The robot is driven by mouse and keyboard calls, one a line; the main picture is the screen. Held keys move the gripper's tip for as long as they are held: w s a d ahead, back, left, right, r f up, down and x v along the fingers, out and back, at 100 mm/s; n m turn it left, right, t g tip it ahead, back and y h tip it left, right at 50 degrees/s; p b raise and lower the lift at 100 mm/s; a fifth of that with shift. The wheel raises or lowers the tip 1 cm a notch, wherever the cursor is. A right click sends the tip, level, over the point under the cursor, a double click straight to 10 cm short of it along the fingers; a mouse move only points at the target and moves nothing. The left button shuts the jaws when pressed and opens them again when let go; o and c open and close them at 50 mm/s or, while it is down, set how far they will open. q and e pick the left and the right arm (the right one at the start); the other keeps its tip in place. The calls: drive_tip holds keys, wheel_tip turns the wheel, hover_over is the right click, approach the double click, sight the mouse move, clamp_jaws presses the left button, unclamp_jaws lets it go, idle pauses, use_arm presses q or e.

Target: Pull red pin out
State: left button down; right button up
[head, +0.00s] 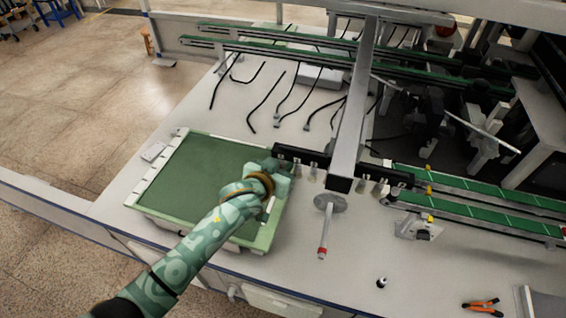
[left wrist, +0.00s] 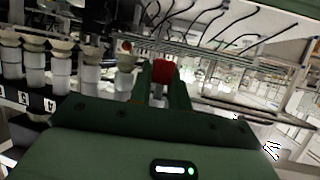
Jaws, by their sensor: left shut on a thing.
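My left gripper (head: 276,168) reaches over the right edge of the green-topped tray, at the left end of a black rail. In the left wrist view, its two dark green fingers (left wrist: 160,84) are shut on the red pin (left wrist: 164,70). The pin's red head shows between the fingertips, with a pale part below it. The pin's lower end is hidden by the fingers. In the head view the gripper hides the pin. My right gripper is not in view.
The black rail (head: 308,158) carries pale cups (left wrist: 60,68) beside numbered labels. A grey beam (head: 352,120) rises just right of the gripper. The green-topped tray (head: 165,212) lies left. Orange-handled pliers (head: 482,306) lie front right.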

use_arm(q)
drive_tip(key=shift+f+b, duration=0.35)
drive_tip(key=shift+f, duration=0.5)
drive_tip(key=shift+f+b, duration=0.85)
drive_tip(key=shift+f, duration=0.9)
